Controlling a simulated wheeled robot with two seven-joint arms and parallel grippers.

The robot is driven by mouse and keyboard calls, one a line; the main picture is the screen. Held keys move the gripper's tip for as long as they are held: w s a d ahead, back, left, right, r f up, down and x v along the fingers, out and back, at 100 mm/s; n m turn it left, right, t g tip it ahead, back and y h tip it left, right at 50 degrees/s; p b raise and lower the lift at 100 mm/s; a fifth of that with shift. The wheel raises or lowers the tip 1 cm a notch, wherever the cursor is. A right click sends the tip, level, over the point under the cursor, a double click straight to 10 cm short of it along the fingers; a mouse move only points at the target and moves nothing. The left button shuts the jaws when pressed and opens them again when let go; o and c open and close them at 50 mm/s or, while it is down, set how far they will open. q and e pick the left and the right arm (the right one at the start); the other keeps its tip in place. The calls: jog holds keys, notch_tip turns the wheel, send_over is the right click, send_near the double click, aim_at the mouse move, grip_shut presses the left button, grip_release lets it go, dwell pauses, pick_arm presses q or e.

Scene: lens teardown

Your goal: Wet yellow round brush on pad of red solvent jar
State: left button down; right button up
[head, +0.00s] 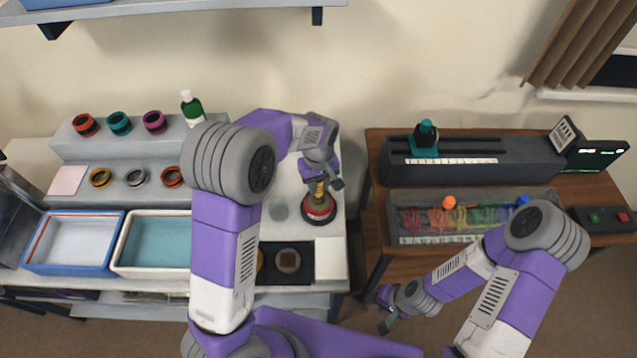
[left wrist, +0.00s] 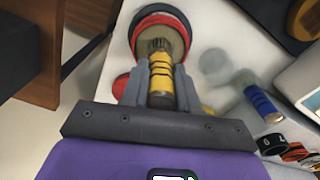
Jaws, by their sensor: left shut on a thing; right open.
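The red solvent jar (head: 319,213) stands on the white table near its right edge, with a red rim and a tan pad on top, also seen in the left wrist view (left wrist: 181,24). My left gripper (head: 322,184) is shut on the yellow round brush (left wrist: 160,82), which has a dark band. The brush points bristles-first at the pad and overlaps it in the left wrist view. Whether the bristles touch the pad I cannot tell. My right gripper (head: 384,312) is open and empty, low in front of the wooden table.
Blue (head: 72,268) and white (head: 118,256) trays are at the left, with coloured rings on steps behind. A gap separates the white table from the wooden table (head: 372,215).

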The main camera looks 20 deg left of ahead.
dwell(0.5)
pick_arm(q)
notch_tip(320, 180, up, 7)
jog(key=p, duration=0.6)
dwell(0.7)
